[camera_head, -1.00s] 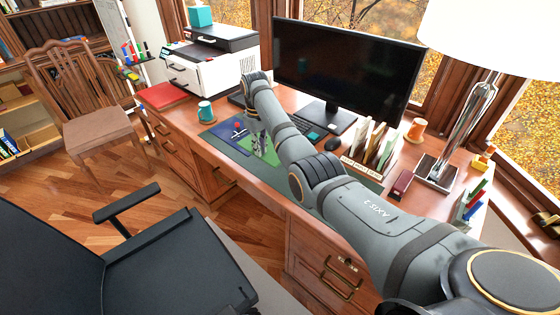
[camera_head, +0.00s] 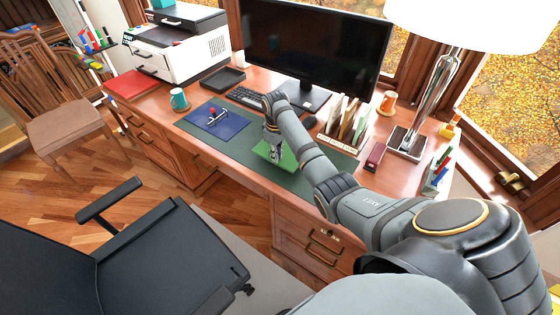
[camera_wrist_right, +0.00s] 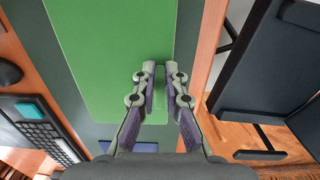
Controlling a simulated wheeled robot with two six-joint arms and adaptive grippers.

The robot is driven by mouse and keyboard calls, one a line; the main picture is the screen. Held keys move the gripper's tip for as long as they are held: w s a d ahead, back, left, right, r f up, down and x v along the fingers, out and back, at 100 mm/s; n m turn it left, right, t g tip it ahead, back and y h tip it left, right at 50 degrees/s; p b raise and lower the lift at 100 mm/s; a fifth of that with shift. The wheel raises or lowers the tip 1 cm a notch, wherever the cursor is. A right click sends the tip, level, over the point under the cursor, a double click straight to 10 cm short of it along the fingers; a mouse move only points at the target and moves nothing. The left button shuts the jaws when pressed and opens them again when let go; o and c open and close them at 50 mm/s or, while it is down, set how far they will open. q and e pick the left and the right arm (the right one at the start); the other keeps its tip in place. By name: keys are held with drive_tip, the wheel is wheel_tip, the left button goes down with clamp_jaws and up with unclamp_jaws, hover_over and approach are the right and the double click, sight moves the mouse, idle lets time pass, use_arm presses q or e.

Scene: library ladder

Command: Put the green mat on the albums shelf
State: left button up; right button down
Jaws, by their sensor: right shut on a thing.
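The green mat (camera_head: 287,157) is a flat bright green rectangle over the dark green desk pad in the head view. It fills much of the upper left of the right wrist view (camera_wrist_right: 115,50). My right gripper (camera_head: 272,155) points down at the mat. In the right wrist view its two fingers (camera_wrist_right: 161,72) are close together with a narrow strip of green between them at the mat's edge. I cannot tell whether the mat touches the pad or is just above it. My left gripper is not in view. I cannot identify the albums shelf.
A blue mat (camera_head: 230,126) with small items, a teal mug (camera_head: 179,100), a keyboard (camera_head: 247,97), a monitor (camera_head: 315,45) and a file holder (camera_head: 338,143) stand around. A black office chair (camera_head: 165,260) is in front of the desk, a wooden chair (camera_head: 65,122) at left.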

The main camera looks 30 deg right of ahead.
sight(279, 163)
drive_tip(key=f, duration=0.3)
drive_tip(key=shift+s+d+f+p, duration=0.3)
drive_tip(key=shift+s+p, duration=0.05)
drive_tip(key=shift+w+f, duration=0.1)
drive_tip(key=shift+f, duration=0.1)
drive_tip(key=shift+f, duration=0.2)
drive_tip(key=c, duration=1.4)
unclamp_jaws()
drive_tip(key=shift+r, duration=0.1)
